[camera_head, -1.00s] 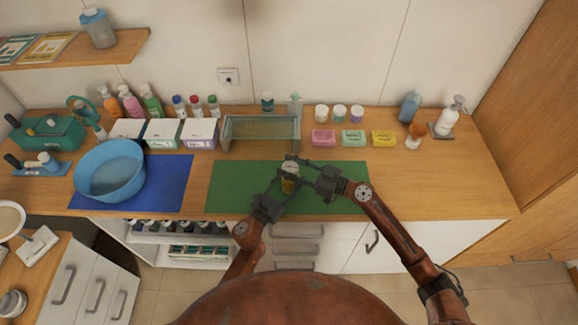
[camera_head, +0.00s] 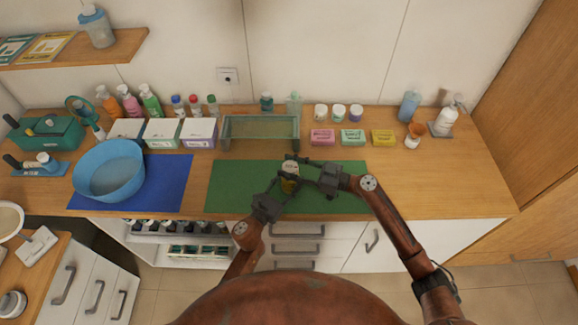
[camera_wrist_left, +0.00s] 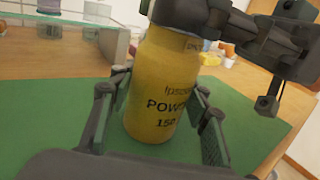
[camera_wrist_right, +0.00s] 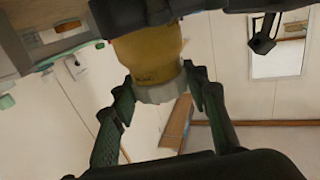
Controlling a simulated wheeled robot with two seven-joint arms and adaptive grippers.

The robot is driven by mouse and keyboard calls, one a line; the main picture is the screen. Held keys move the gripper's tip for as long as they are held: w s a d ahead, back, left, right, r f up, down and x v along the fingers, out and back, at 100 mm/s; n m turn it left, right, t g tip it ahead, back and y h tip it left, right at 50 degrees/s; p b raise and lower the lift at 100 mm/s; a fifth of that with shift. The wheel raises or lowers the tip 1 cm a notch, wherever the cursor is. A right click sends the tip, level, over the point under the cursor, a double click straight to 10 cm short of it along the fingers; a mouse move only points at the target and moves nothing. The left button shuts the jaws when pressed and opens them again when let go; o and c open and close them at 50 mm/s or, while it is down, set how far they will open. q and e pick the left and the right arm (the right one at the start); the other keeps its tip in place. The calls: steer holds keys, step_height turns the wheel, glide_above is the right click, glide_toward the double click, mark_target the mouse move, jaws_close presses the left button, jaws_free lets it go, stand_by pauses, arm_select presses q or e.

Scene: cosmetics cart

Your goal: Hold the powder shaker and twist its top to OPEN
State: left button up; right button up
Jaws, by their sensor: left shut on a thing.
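The powder shaker (camera_head: 290,168) is a yellow bottle with a pale top, held over the green mat. In the left wrist view its yellow body (camera_wrist_left: 160,95) with dark lettering stands between my left fingers. My left gripper (camera_head: 284,184) is shut on this body. My right gripper (camera_head: 299,170) is at the top of the shaker. In the right wrist view the pale top (camera_wrist_right: 160,92) lies between the fingertips, which look open around it with a slight gap at the left finger. My right gripper hides the top in the left wrist view.
The green mat (camera_head: 235,185) lies below, with a blue mat (camera_head: 170,195) and blue basin (camera_head: 108,177) to the left. A glass-sided tray (camera_head: 258,145) stands behind. Boxes, including a pink one (camera_head: 322,137), stand at the back right.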

steer(key=o, duration=0.4)
steer(key=shift+r, duration=0.1)
steer(key=shift+c, duration=0.2)
steer(key=v, duration=1.2)
arm_select(q)
steer(key=o, duration=1.3)
steer(key=shift+a, duration=0.1)
